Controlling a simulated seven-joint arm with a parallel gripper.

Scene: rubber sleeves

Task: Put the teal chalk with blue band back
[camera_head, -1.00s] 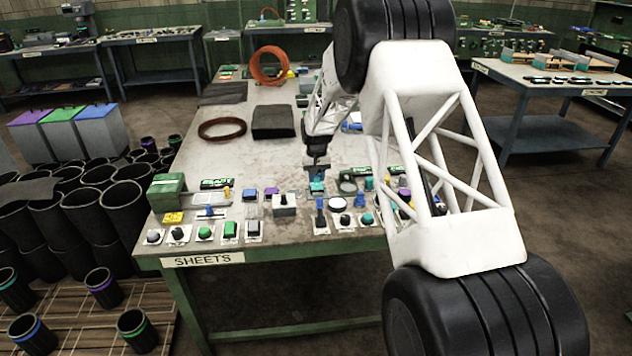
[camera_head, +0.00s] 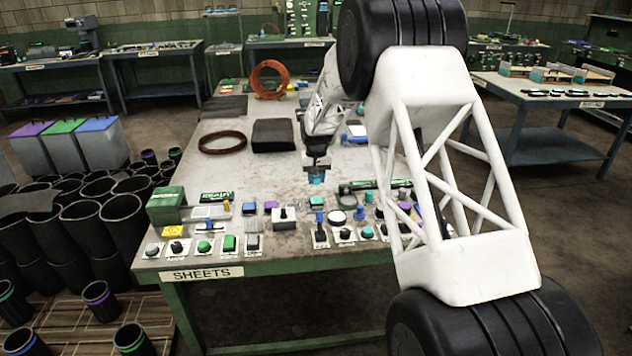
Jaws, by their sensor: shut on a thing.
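My gripper (camera_head: 317,168) is above the middle of the worktable (camera_head: 225,170), pointing down. It is shut on a small teal piece, the teal chalk (camera_head: 316,179), which hangs below the fingers. Its lower part looks bluish, but the band is too small to make out clearly. The exact gap to the table cannot be told. The place it belongs to cannot be told from this view.
Several buttons and knobs on white plates line the front edge, including a green button (camera_head: 204,246). A green box (camera_head: 166,205) stands at the left. A black pad (camera_head: 273,134) and brown ring (camera_head: 222,143) lie farther back. Bare tabletop lies between.

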